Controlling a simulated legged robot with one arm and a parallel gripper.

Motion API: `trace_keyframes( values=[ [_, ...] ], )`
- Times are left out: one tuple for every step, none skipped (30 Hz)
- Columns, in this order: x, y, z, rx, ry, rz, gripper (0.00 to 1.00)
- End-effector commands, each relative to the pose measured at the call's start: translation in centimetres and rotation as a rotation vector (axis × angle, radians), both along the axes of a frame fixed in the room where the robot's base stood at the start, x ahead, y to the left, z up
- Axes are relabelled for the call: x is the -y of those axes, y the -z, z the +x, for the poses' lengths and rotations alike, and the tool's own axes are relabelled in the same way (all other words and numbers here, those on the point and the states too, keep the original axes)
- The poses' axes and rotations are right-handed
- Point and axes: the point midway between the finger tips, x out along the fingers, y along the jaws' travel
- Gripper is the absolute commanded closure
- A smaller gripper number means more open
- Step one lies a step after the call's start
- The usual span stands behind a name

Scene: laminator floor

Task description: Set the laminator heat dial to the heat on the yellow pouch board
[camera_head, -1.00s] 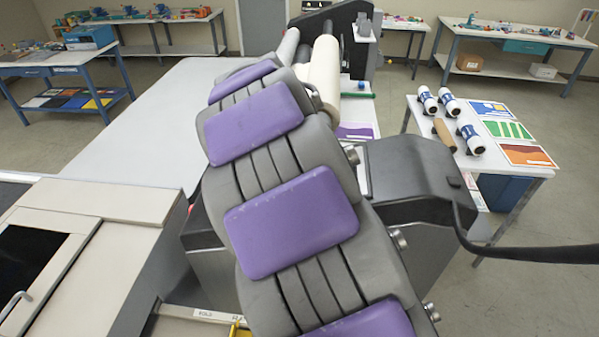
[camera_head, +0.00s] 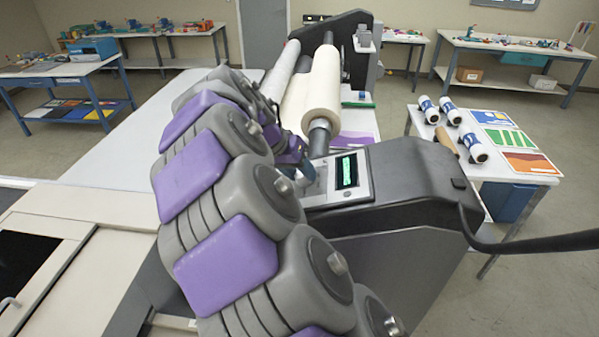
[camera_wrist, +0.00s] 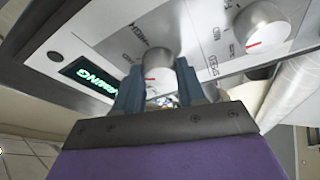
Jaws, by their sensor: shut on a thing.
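The laminator's control panel (camera_head: 331,183) with a lit green display (camera_head: 347,171) shows right of my arm. In the wrist view, my gripper (camera_wrist: 158,82) has its two blue fingers on either side of a silver dial (camera_wrist: 157,62) with a red mark, shut on it. A second silver dial (camera_wrist: 262,27), also with a red mark, is to the right and free. The panel lettering appears upside down and I cannot read which dial is heat. A yellow sheet (camera_head: 99,114), possibly the pouch board, lies on a lower shelf at the far left; no heat value is readable.
The laminator's black housing (camera_head: 405,180) and a cream roll (camera_head: 322,90) are close to my arm. A white table (camera_head: 520,178) with several blue-and-white rolls and coloured sheets stands at the right. A thick black cable (camera_head: 535,243) runs off right. Grey floor is open beyond.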

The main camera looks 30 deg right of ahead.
Motion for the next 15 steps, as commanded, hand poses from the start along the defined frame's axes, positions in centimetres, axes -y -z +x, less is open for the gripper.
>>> trace_keyframes(
  values=[
    [-0.06, 0.27, -0.07, -0.003, 0.007, 0.004, 0.91],
    [-0.08, 0.26, -0.06, -0.003, 0.008, 0.003, 0.91],
    [-0.09, 0.25, -0.06, -0.003, 0.01, 0.003, 0.91],
    [-0.1, 0.25, -0.05, -0.003, 0.011, 0.004, 0.91],
    [-0.1, 0.24, -0.04, -0.002, 0.012, 0.004, 0.91],
    [-0.1, 0.24, -0.04, -0.002, 0.012, 0.004, 0.91],
    [-0.11, 0.23, -0.04, -0.002, 0.012, 0.004, 0.91],
    [-0.12, 0.23, -0.03, -0.002, 0.012, 0.004, 0.91],
    [-0.11, 0.23, -0.02, -0.002, 0.012, 0.004, 0.91],
    [-0.12, 0.23, -0.02, -0.001, 0.011, 0.004, 0.91],
    [-0.12, 0.23, -0.02, -0.001, 0.011, 0.004, 0.91],
    [-0.13, 0.22, -0.01, -0.001, 0.011, 0.004, 0.91],
    [-0.13, 0.22, -0.01, -0.001, 0.011, 0.004, 0.91],
    [-0.13, 0.21, 0.01, -0.001, 0.011, 0.004, 0.59],
    [-0.13, 0.21, 0.0, -0.002, 0.01, 0.004, 0.56]
  ],
)
